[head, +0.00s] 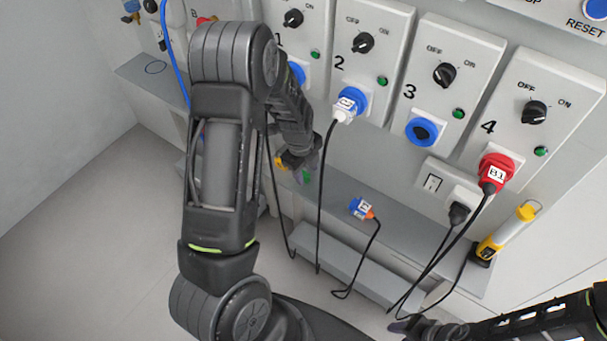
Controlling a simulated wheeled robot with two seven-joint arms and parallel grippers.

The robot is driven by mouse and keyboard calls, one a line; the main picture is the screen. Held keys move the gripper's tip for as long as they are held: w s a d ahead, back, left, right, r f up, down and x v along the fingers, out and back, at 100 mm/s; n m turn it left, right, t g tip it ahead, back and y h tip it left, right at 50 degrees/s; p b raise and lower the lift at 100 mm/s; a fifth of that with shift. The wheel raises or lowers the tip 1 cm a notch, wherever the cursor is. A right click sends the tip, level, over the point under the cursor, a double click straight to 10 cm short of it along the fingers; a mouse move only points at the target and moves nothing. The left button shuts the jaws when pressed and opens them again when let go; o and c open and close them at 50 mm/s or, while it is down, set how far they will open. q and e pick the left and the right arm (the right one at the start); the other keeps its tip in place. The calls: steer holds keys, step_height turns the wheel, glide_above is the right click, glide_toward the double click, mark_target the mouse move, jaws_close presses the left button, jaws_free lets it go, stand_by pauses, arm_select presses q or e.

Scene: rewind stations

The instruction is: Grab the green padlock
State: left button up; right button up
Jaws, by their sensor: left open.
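My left arm reaches in from the left and bends down toward the shelf under the panels. My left gripper (297,166) is open, at the shelf's back left part. A small green thing (306,177), probably the green padlock, shows right beside its fingertips and is mostly hidden by them. I cannot tell whether they touch it. My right gripper (432,329) is at the bottom right edge, dark and partly cut off, far from the green thing; its jaws are unclear.
A yellow thing (279,164) shows beside the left gripper. A blue plug (361,208) with a cable lies on the grey shelf (408,232). Black cables hang before the shelf. A red plug (494,172) sits in panel 4. A yellow lamp (506,235) stands at the right end.

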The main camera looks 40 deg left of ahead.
stand_by(0.5)
arm_select(q)
jaws_close()
stand_by(0.5)
